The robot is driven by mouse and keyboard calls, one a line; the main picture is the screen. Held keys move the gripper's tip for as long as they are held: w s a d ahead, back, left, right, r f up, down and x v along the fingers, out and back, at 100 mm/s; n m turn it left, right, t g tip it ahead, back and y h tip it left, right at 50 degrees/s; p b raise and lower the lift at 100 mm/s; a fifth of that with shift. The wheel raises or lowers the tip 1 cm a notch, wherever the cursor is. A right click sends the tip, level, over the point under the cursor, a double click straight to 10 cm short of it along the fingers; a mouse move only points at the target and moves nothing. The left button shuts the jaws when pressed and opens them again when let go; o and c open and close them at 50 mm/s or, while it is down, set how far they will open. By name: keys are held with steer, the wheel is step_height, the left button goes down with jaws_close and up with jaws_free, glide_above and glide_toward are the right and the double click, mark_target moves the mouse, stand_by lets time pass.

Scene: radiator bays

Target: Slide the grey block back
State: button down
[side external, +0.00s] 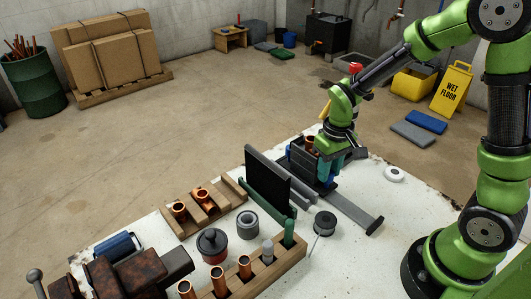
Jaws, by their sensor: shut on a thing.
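The grey block (301,158) is dark and sits at the far end of a flat grey rail (350,211), with copper pipe ends showing at its top. The rail runs toward the near right and ends in a raised crossbar. My gripper (328,168) points down at the block's right side, its teal fingers shut on it. The fingers and wrist hide part of the block, so the exact contact is hard to see.
A black upright panel (268,177) on a green base stands left of the rail. Wooden racks with copper fittings (203,196), a dark red lidded pot (212,244), a grey ring (247,224) and a black spool (325,223) stand nearby. A white disc (394,174) lies right of the gripper.

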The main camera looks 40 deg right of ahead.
steer(key=s, duration=0.8)
steer(key=shift+s, duration=0.25)
steer(key=c, duration=0.8)
jaws_free()
steer(key=shift+r, duration=0.15)
step_height(320, 180, up, 17)
steer(key=shift+d, duration=0.2)
steer(key=shift+f, duration=0.25)
